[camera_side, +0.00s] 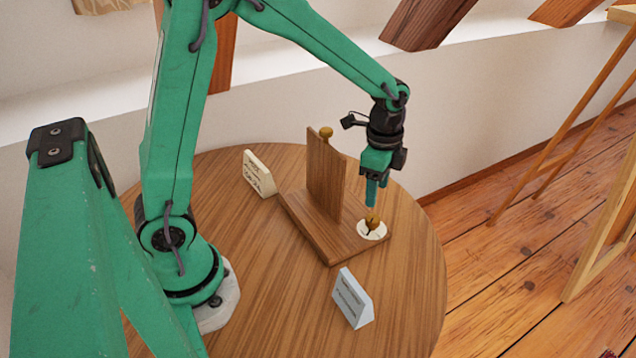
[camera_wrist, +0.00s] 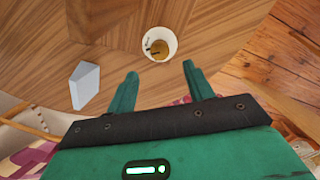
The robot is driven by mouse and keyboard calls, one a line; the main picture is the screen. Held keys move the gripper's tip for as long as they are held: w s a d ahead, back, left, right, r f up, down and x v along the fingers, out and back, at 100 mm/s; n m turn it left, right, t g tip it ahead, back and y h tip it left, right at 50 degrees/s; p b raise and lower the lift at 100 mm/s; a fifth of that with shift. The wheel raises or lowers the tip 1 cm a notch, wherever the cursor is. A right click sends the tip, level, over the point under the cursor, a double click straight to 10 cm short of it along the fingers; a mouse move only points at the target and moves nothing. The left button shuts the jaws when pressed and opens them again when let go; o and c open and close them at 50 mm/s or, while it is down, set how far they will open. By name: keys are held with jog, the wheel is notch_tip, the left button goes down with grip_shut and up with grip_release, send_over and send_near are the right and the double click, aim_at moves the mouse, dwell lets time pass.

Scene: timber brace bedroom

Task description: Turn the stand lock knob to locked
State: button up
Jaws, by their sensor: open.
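The wooden stand (camera_side: 325,186) has an upright board on a flat base and sits on the round table. Its brass lock knob (camera_side: 373,221) rises from a round white dial at the base's right end. The knob also shows in the wrist view (camera_wrist: 159,49), within the white dial (camera_wrist: 148,37). My gripper (camera_side: 373,204) points down just above the knob in the side view. In the wrist view its two fingers (camera_wrist: 160,72) are apart with nothing between them, and the knob lies beyond their tips. The dial's markings are too small to read.
A pale blue wedge-shaped sign (camera_side: 352,298) stands in front of the stand, and a cream sign (camera_side: 259,174) stands behind it to the left. The round table (camera_side: 270,290) has clear room at the front.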

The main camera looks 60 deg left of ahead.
aim_at(374, 218)
jog(key=m, duration=0.5)
jog(key=shift+f, duration=0.1)
jog(key=shift+f, duration=3.85)
jog(key=c, duration=1)
